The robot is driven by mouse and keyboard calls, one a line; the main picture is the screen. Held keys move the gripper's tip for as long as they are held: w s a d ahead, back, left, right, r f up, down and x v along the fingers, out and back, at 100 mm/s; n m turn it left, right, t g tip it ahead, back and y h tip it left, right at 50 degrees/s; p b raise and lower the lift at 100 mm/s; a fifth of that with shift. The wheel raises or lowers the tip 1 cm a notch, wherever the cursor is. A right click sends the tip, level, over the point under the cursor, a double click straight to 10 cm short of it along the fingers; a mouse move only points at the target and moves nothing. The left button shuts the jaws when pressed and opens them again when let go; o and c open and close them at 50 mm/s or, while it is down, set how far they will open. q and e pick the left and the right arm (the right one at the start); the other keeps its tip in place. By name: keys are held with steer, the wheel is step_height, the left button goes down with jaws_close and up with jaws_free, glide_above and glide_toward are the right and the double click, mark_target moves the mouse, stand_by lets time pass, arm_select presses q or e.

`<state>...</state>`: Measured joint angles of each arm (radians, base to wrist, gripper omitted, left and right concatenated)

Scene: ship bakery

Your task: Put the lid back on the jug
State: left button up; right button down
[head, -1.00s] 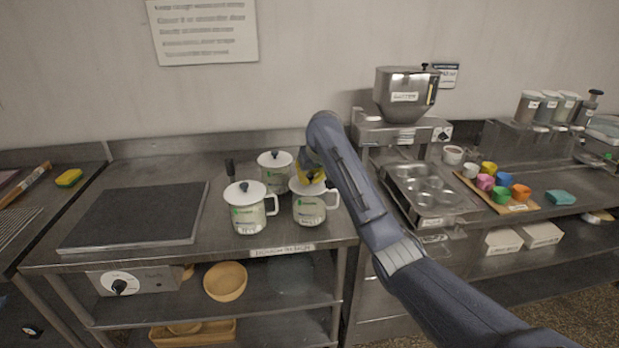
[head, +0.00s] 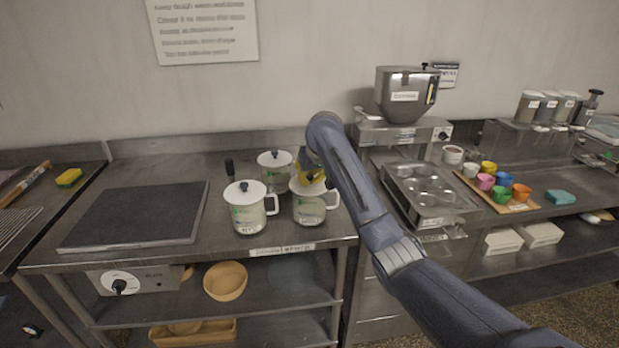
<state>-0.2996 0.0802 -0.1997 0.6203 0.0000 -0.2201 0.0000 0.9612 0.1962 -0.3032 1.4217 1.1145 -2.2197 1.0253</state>
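Three white-topped jugs with green-marked labels stand close together on the steel counter. The front-left jug (head: 248,212) and the back jug (head: 268,181) have white lids with dark knobs. The right jug (head: 309,210) stands upright with its white handle to the right. A white lid (head: 298,187) shows at its top, partly hidden by my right gripper; I cannot tell whether it is fully seated. My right gripper (head: 312,182), with yellow parts, points down at this lid. Its fingertips are mostly hidden, so its opening is unclear. My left gripper is out of view.
A dark flat griddle plate (head: 137,214) lies left of the jugs. To the right are a muffin tin (head: 425,190), a steel hopper (head: 405,92) and a board (head: 506,204) with several colored cups. The counter's front edge is just before the jugs.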

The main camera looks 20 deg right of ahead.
stand_by(0.4)
steer(key=c, duration=0.9)
jaws_free()
steer(key=shift+r, duration=3.45)
